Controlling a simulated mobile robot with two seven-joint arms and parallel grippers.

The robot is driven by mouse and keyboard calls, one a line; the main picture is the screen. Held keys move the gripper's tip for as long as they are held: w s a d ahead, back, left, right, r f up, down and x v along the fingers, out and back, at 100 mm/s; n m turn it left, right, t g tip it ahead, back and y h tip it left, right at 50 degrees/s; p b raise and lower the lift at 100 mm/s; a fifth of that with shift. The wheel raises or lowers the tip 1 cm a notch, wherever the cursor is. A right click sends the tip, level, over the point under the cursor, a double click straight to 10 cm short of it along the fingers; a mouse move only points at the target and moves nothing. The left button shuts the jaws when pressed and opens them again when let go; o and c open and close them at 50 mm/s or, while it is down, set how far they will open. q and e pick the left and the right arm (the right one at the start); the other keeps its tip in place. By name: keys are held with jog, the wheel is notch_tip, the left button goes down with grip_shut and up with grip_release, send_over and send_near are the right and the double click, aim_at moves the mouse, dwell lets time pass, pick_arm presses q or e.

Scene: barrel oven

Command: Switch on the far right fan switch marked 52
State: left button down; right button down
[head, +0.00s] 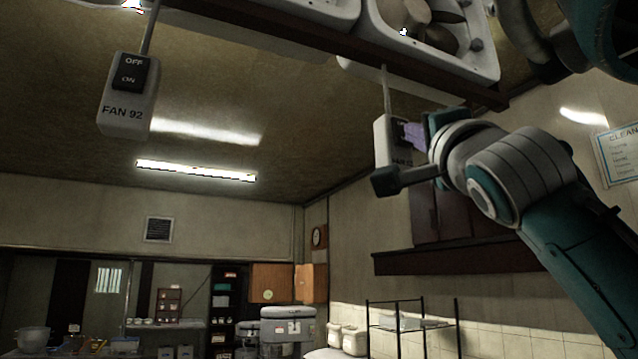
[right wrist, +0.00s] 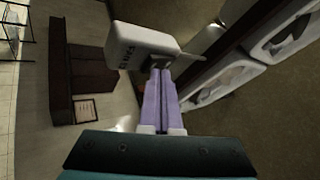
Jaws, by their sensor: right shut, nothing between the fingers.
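A pale switch box (head: 382,140) hangs from a rod below the ceiling fans in the head view, right of centre. The same box shows in the right wrist view (right wrist: 140,42), with small blurred lettering. My right gripper (head: 412,133) is at the box's front, its purple fingers shut together with nothing between them. In the right wrist view the fingertips (right wrist: 160,72) reach the dark rocker area and seem to touch it. The rocker's position is hidden. My left gripper is out of view.
Another hanging switch box (head: 125,95), marked FAN 92, with OFF and ON on its dark rocker, is at the upper left. A white fan (head: 430,35) and a dark beam (head: 440,80) are close above my right gripper. A wall cabinet (head: 450,215) stands behind.

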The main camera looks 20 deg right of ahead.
jog(key=shift+w, duration=0.15)
dwell(0.5)
jog(key=shift+s, duration=0.7)
jog(key=shift+s, duration=0.1)
